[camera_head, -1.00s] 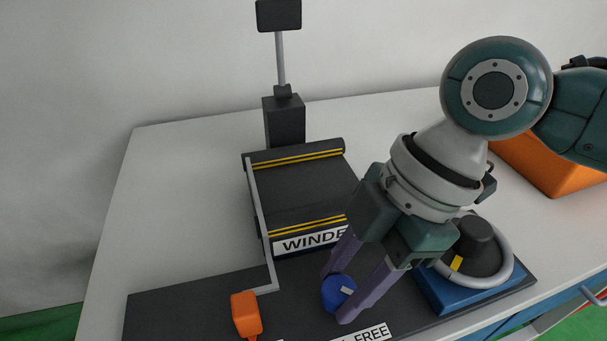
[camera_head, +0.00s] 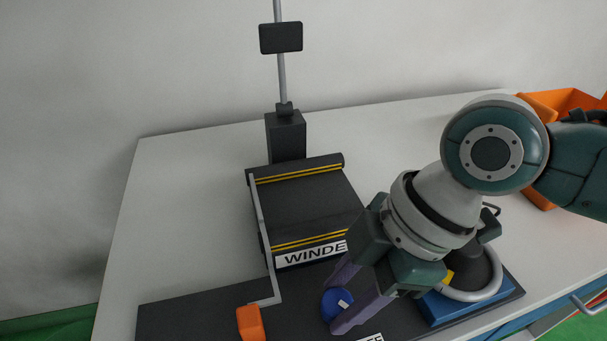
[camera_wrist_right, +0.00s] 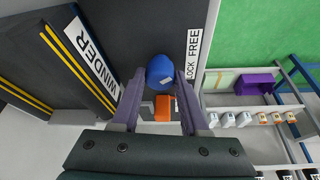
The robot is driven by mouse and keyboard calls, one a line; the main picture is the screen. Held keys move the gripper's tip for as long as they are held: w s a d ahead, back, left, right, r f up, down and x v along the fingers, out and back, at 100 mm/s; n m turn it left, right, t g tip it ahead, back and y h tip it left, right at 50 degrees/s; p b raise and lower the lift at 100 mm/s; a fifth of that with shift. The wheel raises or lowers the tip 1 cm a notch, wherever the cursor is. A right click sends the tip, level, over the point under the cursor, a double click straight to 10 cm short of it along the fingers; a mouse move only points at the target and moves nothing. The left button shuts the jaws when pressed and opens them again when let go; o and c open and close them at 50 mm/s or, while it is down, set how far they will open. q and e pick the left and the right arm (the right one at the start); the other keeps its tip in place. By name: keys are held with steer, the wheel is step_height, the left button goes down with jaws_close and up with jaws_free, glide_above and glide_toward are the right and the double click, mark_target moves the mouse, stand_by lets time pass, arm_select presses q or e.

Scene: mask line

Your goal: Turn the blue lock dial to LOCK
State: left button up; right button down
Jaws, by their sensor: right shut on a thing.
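The blue lock dial (camera_head: 334,303) sits on the dark base plate (camera_head: 190,312) at the front, with a small white mark on its top. My right gripper (camera_head: 341,298) is shut on the dial, one purple finger on either side. In the right wrist view the dial (camera_wrist_right: 160,72) lies between the fingertips (camera_wrist_right: 157,82), beside a white label reading LOCK FREE (camera_wrist_right: 193,58). In the head view that label is mostly cut off at the bottom edge. My left gripper is not in view.
A black winder (camera_head: 305,205) with yellow stripes stands behind the dial. An orange handle (camera_head: 250,322) is left of it. A blue block with a grey ring (camera_head: 462,304) sits under my right arm. An orange bin (camera_head: 565,102) is at the back right.

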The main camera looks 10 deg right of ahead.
steer(key=m+t+p, duration=0.1)
steer(key=m+p, duration=0.1)
steer(key=p, duration=0.1)
steer(key=m+t+h+p, duration=0.1)
steer(key=m+p, duration=0.5)
steer(key=shift+s+a+r+t+h, duration=0.25)
steer(key=shift+t+h, duration=0.05)
steer(key=shift+t, duration=0.1)
steer(key=m+h+p, duration=0.1)
steer(key=m+p, duration=0.1)
steer(key=m, duration=0.1)
steer(key=shift+a+f+m+t, duration=0.1)
steer(key=shift+m+t, duration=0.2)
steer(key=shift+m, duration=0.1)
steer(key=m+h, duration=0.1)
steer(key=m, duration=0.1)
steer(key=shift+f+m+t+p, duration=0.1)
steer(key=shift+m+t+p, duration=0.2)
steer(key=shift+m+p, duration=0.1)
steer(key=shift+m+h, duration=0.3)
steer(key=shift+m, duration=0.2)
steer(key=shift+c, duration=2.1)
jaws_free()
